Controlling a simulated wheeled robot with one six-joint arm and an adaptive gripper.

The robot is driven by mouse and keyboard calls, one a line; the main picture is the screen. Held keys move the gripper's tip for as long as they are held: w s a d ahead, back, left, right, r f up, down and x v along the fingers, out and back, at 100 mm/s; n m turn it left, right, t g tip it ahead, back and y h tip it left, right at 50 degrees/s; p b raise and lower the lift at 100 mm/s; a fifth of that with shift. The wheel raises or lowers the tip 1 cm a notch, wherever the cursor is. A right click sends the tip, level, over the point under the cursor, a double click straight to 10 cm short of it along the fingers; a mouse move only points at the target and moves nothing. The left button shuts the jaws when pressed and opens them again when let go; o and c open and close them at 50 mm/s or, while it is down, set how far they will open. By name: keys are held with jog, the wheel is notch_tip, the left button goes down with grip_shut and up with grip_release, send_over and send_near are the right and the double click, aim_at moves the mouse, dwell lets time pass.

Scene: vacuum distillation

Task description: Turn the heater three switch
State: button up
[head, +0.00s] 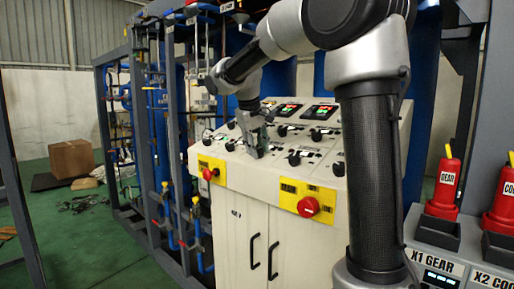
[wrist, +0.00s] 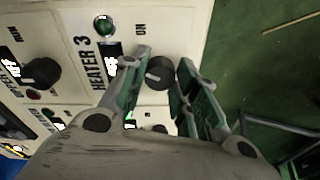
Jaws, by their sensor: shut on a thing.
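The heater three switch is a round black knob (wrist: 159,73) in the wrist view, beside the printed label HEATER 3 (wrist: 92,62) and the word ON. My gripper (wrist: 166,60) has one finger on each side of this knob and is shut on it. The knob's pointer line shows faintly. In the head view my gripper (head: 254,140) reaches down to the left part of the sloped control panel (head: 320,172), and its fingers hide the knob there.
Other black knobs (head: 294,159) stand close by on the panel, one also left of my gripper in the wrist view (wrist: 41,73). Red emergency buttons on yellow plates (head: 308,207) are on the panel's front face. Pipe framework stands to the left; red bottles (head: 446,184) stand at right.

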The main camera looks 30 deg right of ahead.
jog(key=n, duration=0.5)
jog(key=shift+n, duration=0.3)
jog(key=shift+r, duration=0.1)
dwell(0.3)
jog(key=o, duration=1)
jog(key=shift+o, duration=0.2)
jog(key=v, duration=1.2)
jog(key=shift+w+d, duration=0.25)
